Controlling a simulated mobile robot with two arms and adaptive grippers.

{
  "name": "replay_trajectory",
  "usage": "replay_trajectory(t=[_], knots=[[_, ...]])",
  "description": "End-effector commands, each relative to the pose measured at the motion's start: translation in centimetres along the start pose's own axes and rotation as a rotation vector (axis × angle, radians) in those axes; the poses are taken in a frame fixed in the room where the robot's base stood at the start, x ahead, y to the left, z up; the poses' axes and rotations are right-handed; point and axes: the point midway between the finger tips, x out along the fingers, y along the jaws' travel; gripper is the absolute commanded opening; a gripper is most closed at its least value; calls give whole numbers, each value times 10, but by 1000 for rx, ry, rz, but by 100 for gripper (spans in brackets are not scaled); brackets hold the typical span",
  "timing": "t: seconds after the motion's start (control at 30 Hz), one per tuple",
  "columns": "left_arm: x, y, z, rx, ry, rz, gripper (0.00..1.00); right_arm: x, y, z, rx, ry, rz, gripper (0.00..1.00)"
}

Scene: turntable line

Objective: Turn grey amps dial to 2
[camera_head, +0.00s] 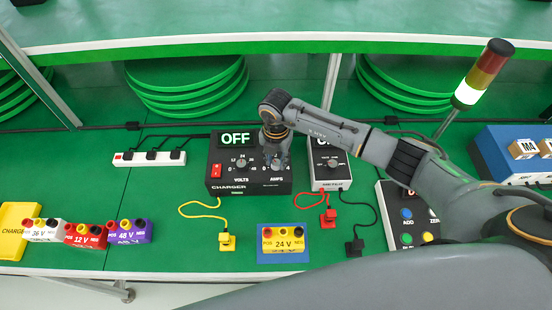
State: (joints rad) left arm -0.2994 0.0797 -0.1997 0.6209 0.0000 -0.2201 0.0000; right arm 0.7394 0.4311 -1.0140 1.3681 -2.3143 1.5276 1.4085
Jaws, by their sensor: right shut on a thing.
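The black charger box (223,188) stands on the green bench, with an OFF display (235,138) at its top. Its grey volts dial (241,163) is at the left, and the AMPS label (276,178) is at the right. My right gripper (273,163) reaches down over the amps dial and is shut on it. The gripper hides most of that dial, so its setting cannot be read. My left gripper is not in view.
A meter (331,177) stands close to the right of the charger. A yellow 24 V battery (283,243) sits in front on a blue mat. Red, purple and white batteries stand at the left. Yellow, red and black leads lie in front. A signal lamp (483,73) is at the right.

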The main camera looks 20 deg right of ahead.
Motion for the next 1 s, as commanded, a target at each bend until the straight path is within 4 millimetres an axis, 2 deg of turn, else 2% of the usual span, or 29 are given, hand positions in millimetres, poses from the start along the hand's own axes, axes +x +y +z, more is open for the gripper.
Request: replay_trajectory(t=[0.5, 1.0], knots=[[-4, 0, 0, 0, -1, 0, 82, 0, 0, 0, 422, 1, -1, 0], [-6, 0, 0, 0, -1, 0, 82, 1, 0, 0, 568, 0, -1, 0]])
